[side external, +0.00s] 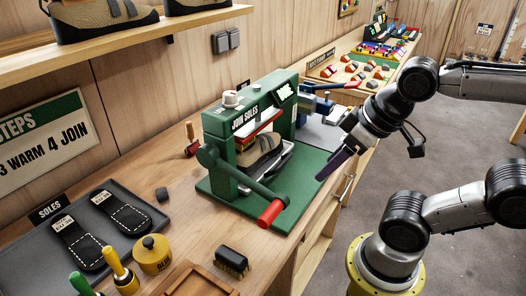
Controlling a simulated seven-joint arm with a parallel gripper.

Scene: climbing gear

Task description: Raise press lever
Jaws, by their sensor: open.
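The green sole press (245,125) stands on the wooden bench, labelled "JOIN SOLES". Its dark green lever (238,180) runs from a pivot at the press's left side down and toward the front, ending in a red handle (271,212) low by the front edge of the base. A tan shoe (265,148) sits inside the press frame beneath a red part. My gripper (328,172) is to the right of the press, pointing down and left, apart from the lever and the handle. Nothing shows between its fingers; the gap between them is hard to see.
A grey tray (135,183) with two black soles lies at left. A yellow pot (152,254), yellow- and green-handled tools and a black brush (232,262) stand in front. Behind the press are a blue clamp-like device (318,98) and a board of small parts (355,72).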

